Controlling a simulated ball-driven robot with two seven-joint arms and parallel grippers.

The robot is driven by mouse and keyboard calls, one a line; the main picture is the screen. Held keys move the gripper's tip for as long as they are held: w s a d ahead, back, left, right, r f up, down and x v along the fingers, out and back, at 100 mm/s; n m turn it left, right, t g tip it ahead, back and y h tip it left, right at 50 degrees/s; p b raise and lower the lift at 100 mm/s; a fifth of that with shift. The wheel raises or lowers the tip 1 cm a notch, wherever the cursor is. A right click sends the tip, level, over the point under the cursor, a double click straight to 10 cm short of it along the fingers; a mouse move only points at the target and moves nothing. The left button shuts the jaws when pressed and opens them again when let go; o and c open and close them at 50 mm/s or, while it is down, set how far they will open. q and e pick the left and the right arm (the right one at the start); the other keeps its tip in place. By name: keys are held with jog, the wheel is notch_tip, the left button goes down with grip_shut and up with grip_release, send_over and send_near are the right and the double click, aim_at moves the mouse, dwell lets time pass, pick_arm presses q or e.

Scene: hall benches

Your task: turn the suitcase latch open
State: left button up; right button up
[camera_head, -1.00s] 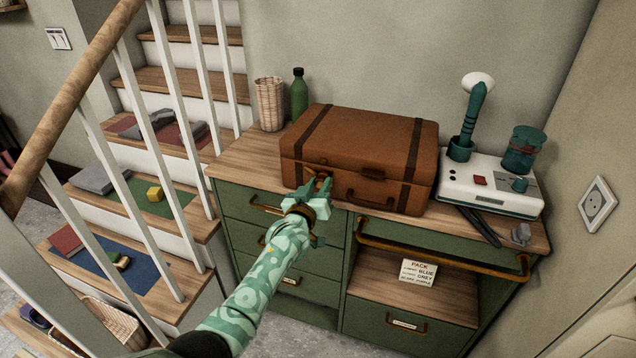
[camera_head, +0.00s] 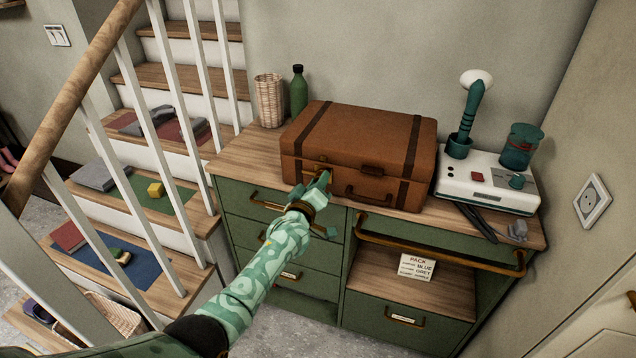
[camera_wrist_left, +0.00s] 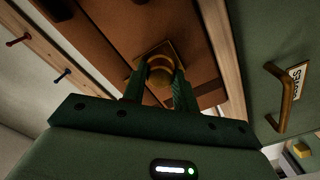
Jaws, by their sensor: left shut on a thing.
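The brown suitcase (camera_head: 375,143) with two dark straps lies closed on the wooden top of a green cabinet. Its brass latch (camera_wrist_left: 160,68) is on the front face toward the left, and shows best in the left wrist view. My left gripper (camera_head: 322,177) reaches up to the suitcase front. In the left wrist view the gripper's two green fingers (camera_wrist_left: 158,88) are shut on the round brass knob of the latch, one on each side. The gripper partly hides the latch in the head view. My right gripper is in neither view.
A white device (camera_head: 487,186) with teal parts stands right of the suitcase. A green bottle (camera_head: 298,94) and a wicker basket (camera_head: 270,101) stand behind left. A brass rail (camera_head: 440,250) crosses the cabinet front. Stairs with white balusters are at left.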

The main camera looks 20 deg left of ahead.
pick_arm(q)
jog(key=shift+f, duration=0.15)
jog(key=o, duration=1)
jog(key=s+p, duration=0.2)
jog(key=s, duration=0.3)
jog(key=s+p, duration=0.2)
jog(key=s, duration=0.4)
jog(key=s+p, duration=0.2)
jog(key=s, duration=0.3)
jog(key=shift+s+a, duration=0.15)
jog(key=shift+a, duration=0.1)
